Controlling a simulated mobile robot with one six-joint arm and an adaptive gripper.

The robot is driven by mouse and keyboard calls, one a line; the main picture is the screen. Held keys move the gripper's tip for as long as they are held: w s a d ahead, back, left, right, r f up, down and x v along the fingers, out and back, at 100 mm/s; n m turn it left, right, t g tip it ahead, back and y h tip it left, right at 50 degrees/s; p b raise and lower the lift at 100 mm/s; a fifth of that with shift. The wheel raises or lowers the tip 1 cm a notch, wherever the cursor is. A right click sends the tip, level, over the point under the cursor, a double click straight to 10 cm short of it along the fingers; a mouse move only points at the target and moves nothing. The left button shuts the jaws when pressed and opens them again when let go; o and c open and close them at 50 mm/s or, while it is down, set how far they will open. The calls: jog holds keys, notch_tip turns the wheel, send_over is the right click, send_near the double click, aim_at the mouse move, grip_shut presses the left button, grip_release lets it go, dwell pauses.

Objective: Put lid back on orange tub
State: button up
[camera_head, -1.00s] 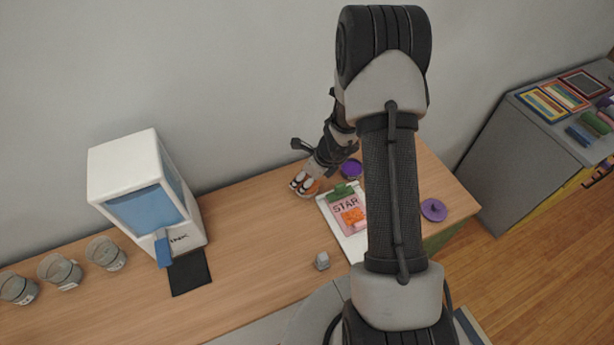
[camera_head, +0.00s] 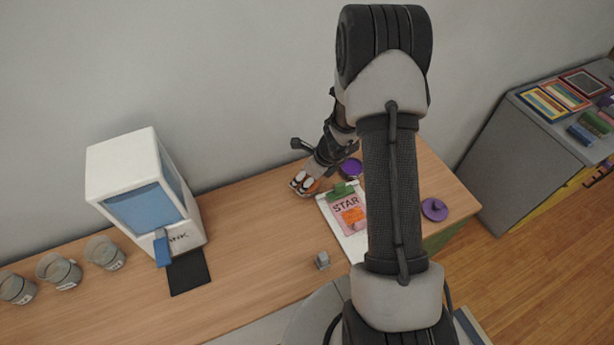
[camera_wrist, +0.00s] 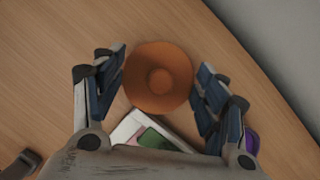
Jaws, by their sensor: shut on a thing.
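The orange lid (camera_wrist: 150,94), round with a centre knob, lies between the two fingers of my gripper (camera_wrist: 155,62) in the wrist view. My gripper is shut on it, a finger at each side. In the head view my gripper (camera_head: 304,183) is low over the wooden table, left of the clipboard, and some orange shows beside the fingers. The orange tub cannot be made out apart from the lid; whether it is under the lid is hidden.
A white dispenser (camera_head: 125,178) and several cups stand left. Table between is mostly clear.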

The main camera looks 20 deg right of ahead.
jog(key=o, duration=0.9)
jog(key=shift+c, duration=0.2)
jog(key=shift+o, duration=1.2)
jog(key=shift+r, duration=0.1)
jog(key=shift+r+p, duration=3.2)
jog(key=shift+r, duration=0.25)
jog(key=shift+c, duration=0.5)
